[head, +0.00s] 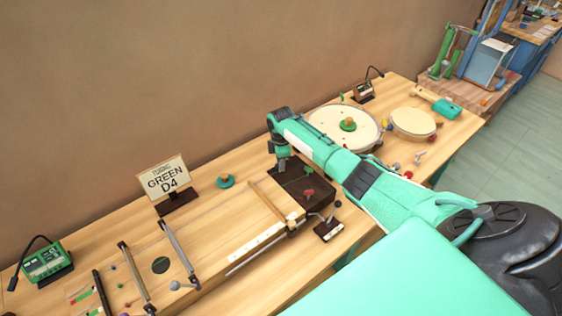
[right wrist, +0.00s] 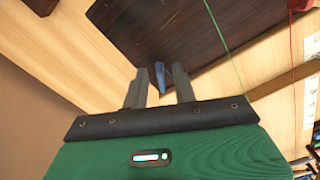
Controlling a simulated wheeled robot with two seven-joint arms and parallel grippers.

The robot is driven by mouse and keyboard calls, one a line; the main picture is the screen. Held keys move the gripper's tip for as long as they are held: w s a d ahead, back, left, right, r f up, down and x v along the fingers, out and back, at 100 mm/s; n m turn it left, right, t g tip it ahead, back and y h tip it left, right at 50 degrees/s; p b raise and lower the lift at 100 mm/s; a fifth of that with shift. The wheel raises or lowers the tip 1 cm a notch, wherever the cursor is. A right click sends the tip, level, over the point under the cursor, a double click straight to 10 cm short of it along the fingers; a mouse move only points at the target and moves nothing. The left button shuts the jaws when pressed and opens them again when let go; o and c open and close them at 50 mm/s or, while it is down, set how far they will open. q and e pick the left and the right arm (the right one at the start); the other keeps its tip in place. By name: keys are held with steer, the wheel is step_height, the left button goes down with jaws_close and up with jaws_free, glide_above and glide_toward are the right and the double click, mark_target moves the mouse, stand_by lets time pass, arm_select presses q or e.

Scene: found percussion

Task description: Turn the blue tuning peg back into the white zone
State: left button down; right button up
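The blue tuning peg (right wrist: 161,74) shows in the right wrist view at the edge of a dark brown board (right wrist: 160,30). My right gripper (right wrist: 161,78) is open, with its two fingertips on either side of the peg and apparent gaps between. In the head view my right gripper (head: 281,164) points down at the left end of the dark board (head: 318,181) and hides the blue peg. A red peg (head: 308,193) and a green peg (head: 308,170) stand on that board. I cannot make out the white zone. My left gripper is not in view.
A sign reading "GREEN D4" (head: 163,176) stands at the back of the bench, with a teal disc with a wooden knob (head: 225,181) beside it. Drums (head: 343,126) stand beyond my arm. A small green device (head: 46,262) is at the far left. A wall closes the back.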

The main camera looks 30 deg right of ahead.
step_height(320, 180, up, 14)
steer(key=b, duration=0.3)
steer(key=shift+s+f, duration=0.1)
steer(key=shift+f, duration=0.1)
stand_by(0.6)
